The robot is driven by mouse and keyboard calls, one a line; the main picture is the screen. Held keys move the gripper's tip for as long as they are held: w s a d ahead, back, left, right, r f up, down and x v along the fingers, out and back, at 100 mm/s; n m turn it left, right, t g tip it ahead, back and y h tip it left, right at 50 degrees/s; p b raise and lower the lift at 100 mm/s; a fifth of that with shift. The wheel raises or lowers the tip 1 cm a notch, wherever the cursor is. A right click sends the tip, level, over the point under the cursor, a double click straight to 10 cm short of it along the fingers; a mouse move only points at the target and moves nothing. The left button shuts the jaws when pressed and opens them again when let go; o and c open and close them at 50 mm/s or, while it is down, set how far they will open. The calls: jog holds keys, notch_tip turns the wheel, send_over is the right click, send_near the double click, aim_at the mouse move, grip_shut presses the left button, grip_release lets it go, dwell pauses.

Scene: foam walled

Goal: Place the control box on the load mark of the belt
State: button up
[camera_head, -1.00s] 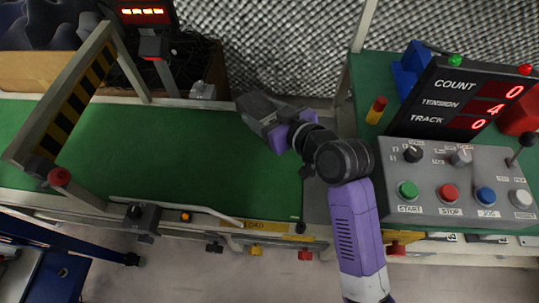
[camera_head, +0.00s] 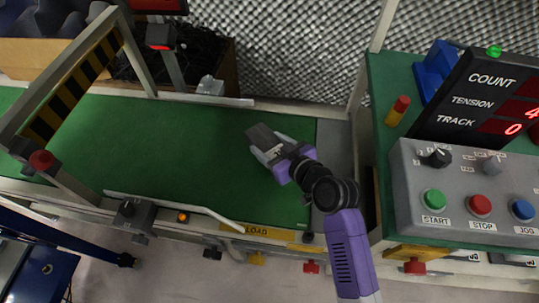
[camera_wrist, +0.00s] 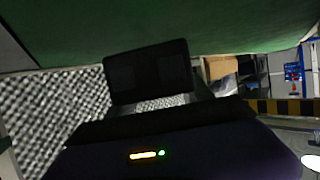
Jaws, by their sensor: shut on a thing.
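The control box (camera_head: 264,138) is a small dark grey block. My gripper (camera_head: 272,154) is shut on it and holds it over the right part of the green belt (camera_head: 160,150). The dark box also shows in the wrist view (camera_wrist: 148,72), with the green belt surface above it in that picture. I cannot tell whether the box touches the belt. A yellow label reading LOAD (camera_head: 256,231) sits on the belt's front rail, a little nearer than the box. No mark is clear on the belt surface itself; my arm hides part of its right end.
A striped gate (camera_head: 75,85) spans the belt at the left. A bent rail (camera_head: 175,208) runs along the front edge. A control panel (camera_head: 405,200) with buttons and a count display (camera_head: 480,110) stand at the right. The belt's middle is clear.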

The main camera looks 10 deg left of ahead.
aim_at(270, 154)
jog(key=shift+f+b, duration=0.85)
jog(key=shift+f, duration=1.15)
jog(key=shift+f, duration=0.1)
jog(key=o, duration=1.8)
jog(key=shift+f, duration=0.1)
jog(key=shift+c, duration=0.2)
jog(key=shift+d+r, duration=0.1)
jog(key=shift+r, duration=0.15)
jog(key=p+v, duration=0.2)
jog(key=v, duration=0.5)
jog(key=shift+s+d, duration=0.1)
jog(key=shift+s, duration=0.05)
jog(key=shift+r, duration=0.1)
